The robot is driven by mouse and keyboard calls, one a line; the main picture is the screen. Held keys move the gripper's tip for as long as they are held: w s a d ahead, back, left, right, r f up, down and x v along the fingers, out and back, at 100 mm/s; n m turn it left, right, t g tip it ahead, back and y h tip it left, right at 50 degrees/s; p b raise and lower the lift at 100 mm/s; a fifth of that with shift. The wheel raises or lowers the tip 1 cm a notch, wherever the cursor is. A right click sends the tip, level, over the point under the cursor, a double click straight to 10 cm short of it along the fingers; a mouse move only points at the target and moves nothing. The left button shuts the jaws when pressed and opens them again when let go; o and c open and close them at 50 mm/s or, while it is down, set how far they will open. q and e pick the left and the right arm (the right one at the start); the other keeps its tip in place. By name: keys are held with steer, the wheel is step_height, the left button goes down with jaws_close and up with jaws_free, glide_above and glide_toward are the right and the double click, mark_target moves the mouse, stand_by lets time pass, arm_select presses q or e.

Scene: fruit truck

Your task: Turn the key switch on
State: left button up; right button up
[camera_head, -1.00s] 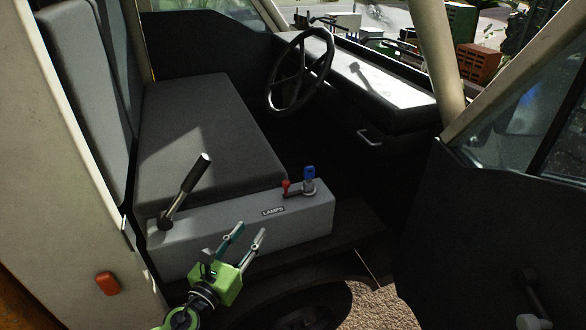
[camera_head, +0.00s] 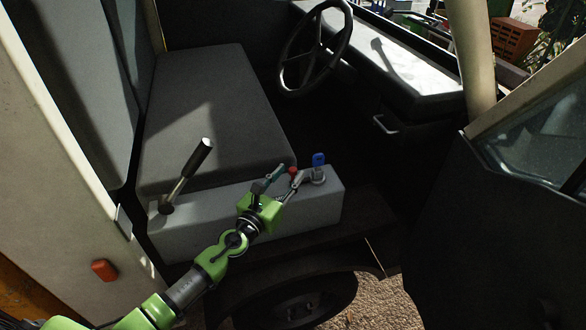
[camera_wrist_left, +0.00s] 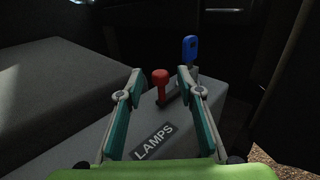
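The blue key (camera_head: 318,160) stands upright in its switch on the right end of the grey box (camera_head: 322,206). It also shows in the left wrist view (camera_wrist_left: 189,48), beyond the right finger. A red-knobbed lever (camera_head: 293,171) stands just left of the key. In the left wrist view the red knob (camera_wrist_left: 160,77) appears between my fingertips, farther off. My left gripper (camera_head: 286,181) is open over the box, pointing toward the red lever and key. The LAMPS label (camera_wrist_left: 154,142) lies on the box below the fingers. My right gripper is not in view.
A black-handled lever (camera_head: 187,176) rises from the box's left end. The seat (camera_head: 205,120) lies behind the box. The steering wheel (camera_head: 314,48) and dashboard (camera_head: 410,60) are farther back. The open door (camera_head: 490,240) stands at the right.

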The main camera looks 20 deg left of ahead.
mark_target(291, 172)
arm_select(q)
steer(key=shift+w+d, duration=0.25)
steer(key=shift+w, duration=1.3)
jaws_close()
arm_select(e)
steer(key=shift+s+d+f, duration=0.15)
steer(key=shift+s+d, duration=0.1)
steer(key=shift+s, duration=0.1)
arm_select(q)
steer(key=shift+d, duration=0.1)
